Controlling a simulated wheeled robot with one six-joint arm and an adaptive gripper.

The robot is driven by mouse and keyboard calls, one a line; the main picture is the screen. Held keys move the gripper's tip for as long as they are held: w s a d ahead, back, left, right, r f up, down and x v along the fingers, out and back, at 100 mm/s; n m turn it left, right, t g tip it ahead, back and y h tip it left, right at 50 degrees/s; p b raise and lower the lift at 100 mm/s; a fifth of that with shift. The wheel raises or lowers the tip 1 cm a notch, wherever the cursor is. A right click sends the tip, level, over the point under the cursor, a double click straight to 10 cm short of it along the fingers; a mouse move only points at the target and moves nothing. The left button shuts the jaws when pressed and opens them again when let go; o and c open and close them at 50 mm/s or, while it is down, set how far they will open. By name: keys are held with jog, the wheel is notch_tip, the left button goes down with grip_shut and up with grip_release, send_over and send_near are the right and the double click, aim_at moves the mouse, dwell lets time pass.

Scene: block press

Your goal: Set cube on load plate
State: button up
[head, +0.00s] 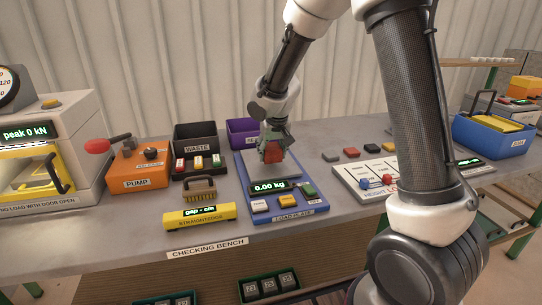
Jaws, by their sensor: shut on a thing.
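My gripper (270,140) is shut on a red cube (271,152). The cube is over the far part of the blue load plate (246,190), and its display reads 0.00 kg. I cannot tell whether the cube touches the plate's grey surface. The fingers partly cover the cube. Several coloured buttons sit on the near part of the load plate unit.
A white height gauge panel (350,195) lies to the right.

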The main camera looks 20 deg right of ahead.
jog(key=shift+f, duration=0.9)
jog(key=shift+f, duration=0.15)
jog(key=o, duration=1.3)
